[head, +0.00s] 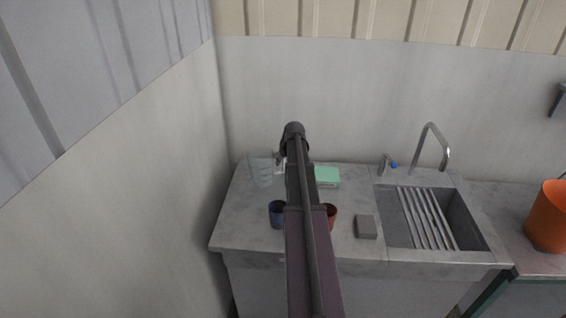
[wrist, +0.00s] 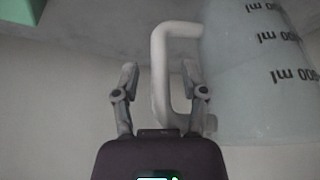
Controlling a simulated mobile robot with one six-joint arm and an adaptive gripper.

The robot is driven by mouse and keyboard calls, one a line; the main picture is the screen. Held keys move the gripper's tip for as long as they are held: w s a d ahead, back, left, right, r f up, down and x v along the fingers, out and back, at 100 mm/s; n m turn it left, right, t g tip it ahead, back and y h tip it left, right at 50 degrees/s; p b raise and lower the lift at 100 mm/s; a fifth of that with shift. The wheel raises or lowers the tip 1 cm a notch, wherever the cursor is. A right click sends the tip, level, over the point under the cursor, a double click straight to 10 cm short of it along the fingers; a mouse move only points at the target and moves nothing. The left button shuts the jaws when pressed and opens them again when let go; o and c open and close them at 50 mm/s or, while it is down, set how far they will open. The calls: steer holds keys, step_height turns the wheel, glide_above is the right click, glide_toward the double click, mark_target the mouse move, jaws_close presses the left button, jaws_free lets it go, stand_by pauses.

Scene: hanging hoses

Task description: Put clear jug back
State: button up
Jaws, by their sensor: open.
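The clear jug (head: 261,173) is at the back left corner of the counter in the head view, close to the wall, and seems to stand there. In the wrist view the jug (wrist: 262,75) fills the right side, with dark ml marks. Its pale handle (wrist: 158,75) lies between the two fingers of my gripper (wrist: 160,67). The fingers are open, one on each side of the handle; the right finger is close to it, and I cannot tell whether it touches. My arm hides part of the counter in the head view.
A sink (head: 467,222) with a rack and tap (head: 432,140) is to the right. An orange bucket (head: 548,218) stands far right.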

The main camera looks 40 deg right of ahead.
steer(key=shift+r, duration=0.15)
steer(key=p+v, duration=1.1)
steer(key=v, duration=0.1)
stand_by(0.6)
stand_by(1.0)
